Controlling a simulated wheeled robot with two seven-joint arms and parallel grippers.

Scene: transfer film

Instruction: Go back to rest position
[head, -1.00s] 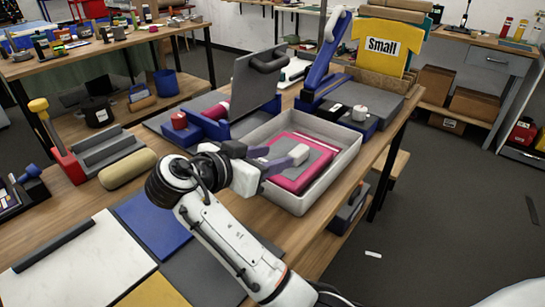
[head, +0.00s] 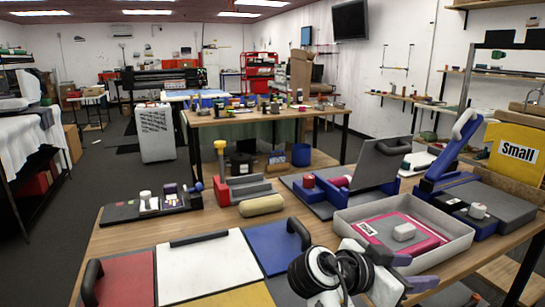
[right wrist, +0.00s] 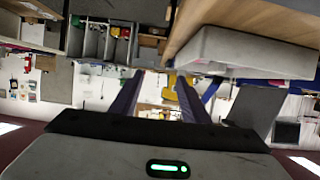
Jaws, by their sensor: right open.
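My right gripper (head: 410,272) is in the lower right of the head view, in front of the grey tray. In the right wrist view its two dark fingers (right wrist: 157,95) stand apart with nothing between them. The tray's underside and wall also show in the right wrist view (right wrist: 245,52). My left gripper is not in view.
A heat press (head: 375,163) stands behind the tray, and a yellow "Small" panel (head: 515,150) is at right. A beige roll (head: 261,205) and coloured mats (head: 200,265) lie on the table. A second table (head: 240,118) stands behind.

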